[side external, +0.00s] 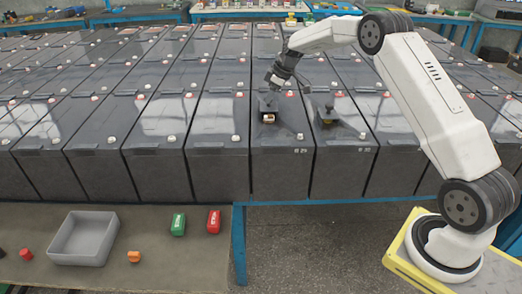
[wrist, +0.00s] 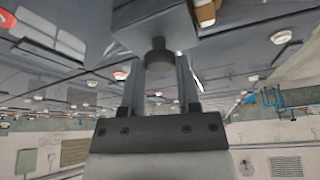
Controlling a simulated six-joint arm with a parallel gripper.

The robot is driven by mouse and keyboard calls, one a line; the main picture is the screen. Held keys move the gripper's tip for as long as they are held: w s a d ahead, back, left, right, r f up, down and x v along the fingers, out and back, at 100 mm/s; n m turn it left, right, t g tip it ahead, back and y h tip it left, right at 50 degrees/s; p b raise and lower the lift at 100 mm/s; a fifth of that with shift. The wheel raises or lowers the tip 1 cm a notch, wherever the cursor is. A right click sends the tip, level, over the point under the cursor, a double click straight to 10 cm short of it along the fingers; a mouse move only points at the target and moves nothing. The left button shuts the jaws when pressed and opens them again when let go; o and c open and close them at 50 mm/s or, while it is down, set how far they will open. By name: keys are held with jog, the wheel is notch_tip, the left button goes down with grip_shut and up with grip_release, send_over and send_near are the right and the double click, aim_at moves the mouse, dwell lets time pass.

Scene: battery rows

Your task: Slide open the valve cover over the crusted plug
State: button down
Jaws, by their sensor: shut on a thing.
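A dark valve cover (side external: 267,104) sits on top of the battery labelled 29. My gripper (side external: 272,84) is over it. In the wrist view, my gripper (wrist: 160,68) has its two fingers closed around the round knob (wrist: 158,46) of the grey cover (wrist: 145,18). A plug with tan and white surfaces (side external: 268,118) shows at the front edge of this cover. It shows also in the wrist view (wrist: 205,13) beside the cover, partly hidden. How far the cover is slid is hard to tell.
Long rows of grey batteries (side external: 160,110) fill the rack. A grey tray (side external: 84,238), a green block (side external: 178,224) and a red block (side external: 214,222) lie on the front bench.

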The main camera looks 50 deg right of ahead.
jog(key=shift+w+d, duration=1.55)
jog(key=shift+w, duration=0.1)
jog(key=shift+c, duration=1.6)
grip_release()
jog(key=shift+s+r, duration=0.1)
jog(key=v, duration=0.7)
jog(key=shift+r, duration=0.3)
jog(key=shift+s, duration=0.1)
